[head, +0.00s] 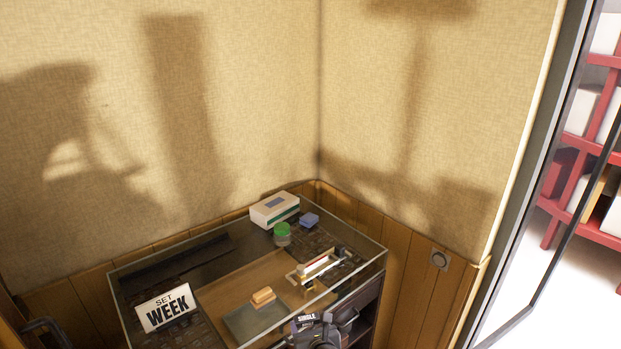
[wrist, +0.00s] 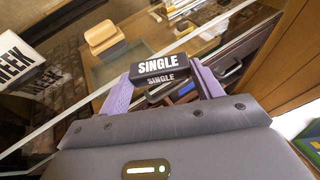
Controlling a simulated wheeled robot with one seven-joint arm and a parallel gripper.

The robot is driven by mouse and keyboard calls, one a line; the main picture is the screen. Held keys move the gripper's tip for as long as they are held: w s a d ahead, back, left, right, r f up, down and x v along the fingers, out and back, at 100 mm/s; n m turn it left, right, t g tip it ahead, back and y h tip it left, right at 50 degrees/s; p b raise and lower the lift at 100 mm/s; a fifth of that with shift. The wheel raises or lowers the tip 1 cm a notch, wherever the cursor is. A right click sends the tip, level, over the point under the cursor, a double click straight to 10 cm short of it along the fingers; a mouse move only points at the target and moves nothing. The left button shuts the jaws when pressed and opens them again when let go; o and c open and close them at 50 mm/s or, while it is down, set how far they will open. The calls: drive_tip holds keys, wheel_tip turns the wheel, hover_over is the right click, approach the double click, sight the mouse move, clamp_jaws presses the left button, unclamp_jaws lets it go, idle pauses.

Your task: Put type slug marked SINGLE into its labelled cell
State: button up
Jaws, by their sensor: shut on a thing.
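The black type slug marked SINGLE in white (wrist: 158,65) is held across the lilac fingertips of my gripper (wrist: 163,84) in the wrist view. In the head view the slug (head: 306,320) and my gripper (head: 318,327) are at the bottom, by the near edge of the glass-topped table (head: 222,252). A pale frame with a reddish part (head: 315,267) lies at the table's right; it also shows at the top of the wrist view (wrist: 222,19). I cannot read cell labels on it.
A tan block (head: 263,297) sits on a grey-green mat (head: 250,323). A white box (head: 274,210), a green-lidded jar (head: 282,234) and a blue block (head: 309,220) stand at the back. Walls close the far sides. Shelves show below the tabletop.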

drive_tip(key=s+d+f+m+h, duration=0.1)
drive_tip(key=d, duration=0.7)
drive_tip(key=s+d+f+m+h, duration=0.1)
drive_tip(key=d+h, duration=0.1)
drive_tip(key=d, duration=0.5)
drive_tip(key=shift+s+d+f+m+t+h, duration=0.3)
drive_tip(key=shift+s+d+m+t, duration=0.05)
drive_tip(key=shift+m+t, duration=0.05)
drive_tip(key=s+f, duration=0.4)
drive_tip(key=f, duration=0.1)
drive_tip(key=shift+s+f, duration=0.15)
drive_tip(key=shift+f, duration=0.05)
